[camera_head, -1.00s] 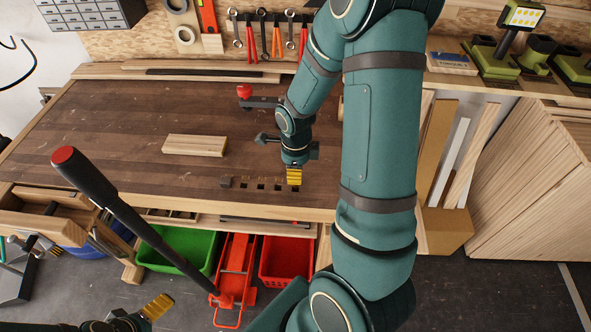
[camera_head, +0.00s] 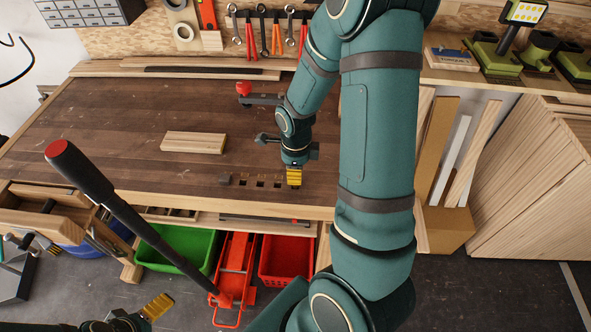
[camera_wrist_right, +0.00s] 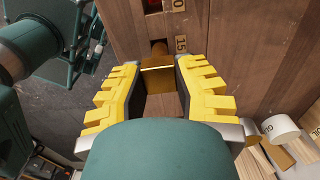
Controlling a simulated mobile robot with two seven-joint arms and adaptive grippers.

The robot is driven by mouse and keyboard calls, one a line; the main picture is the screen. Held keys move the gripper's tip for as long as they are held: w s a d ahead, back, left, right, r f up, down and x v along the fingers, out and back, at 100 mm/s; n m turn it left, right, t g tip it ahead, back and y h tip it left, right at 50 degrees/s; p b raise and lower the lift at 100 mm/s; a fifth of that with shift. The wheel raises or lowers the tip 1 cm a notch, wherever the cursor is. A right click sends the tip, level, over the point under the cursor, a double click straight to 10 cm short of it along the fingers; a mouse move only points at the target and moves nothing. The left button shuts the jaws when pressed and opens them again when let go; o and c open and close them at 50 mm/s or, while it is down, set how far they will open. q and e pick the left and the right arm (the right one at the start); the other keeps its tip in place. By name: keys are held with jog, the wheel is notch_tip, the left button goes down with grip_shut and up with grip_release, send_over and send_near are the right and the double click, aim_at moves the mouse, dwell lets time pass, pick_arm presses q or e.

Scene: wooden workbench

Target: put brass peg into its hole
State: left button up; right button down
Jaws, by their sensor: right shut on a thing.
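My right gripper (camera_head: 294,177) points down at the right end of a row of dark square holes (camera_head: 261,184) near the bench's front edge. In the right wrist view the yellow jaws (camera_wrist_right: 155,85) are shut on the brass peg (camera_wrist_right: 157,78), which sits between them. A hole marked 15 (camera_wrist_right: 158,46) lies just beyond the peg. The peg's lower end is hidden, so I cannot tell whether it is in a hole. My left gripper (camera_head: 157,306) is low at the bottom left, away from the bench; its jaw gap is unclear.
A small dark block (camera_head: 226,180) sits at the row's left end. A wooden block (camera_head: 194,142) lies on the workbench (camera_head: 110,130), further back. A red-knobbed clamp (camera_head: 246,91) stands behind my right wrist. Green (camera_head: 180,250) and red (camera_head: 285,262) bins sit below the front edge.

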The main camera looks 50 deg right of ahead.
jog(key=shift+f+b, duration=1.45)
jog(key=shift+f, duration=0.45)
jog(key=c, duration=0.7)
grip_release()
jog(key=shift+c, duration=0.2)
notch_tip(320, 180, up, 12)
jog(key=shift+r, duration=0.1)
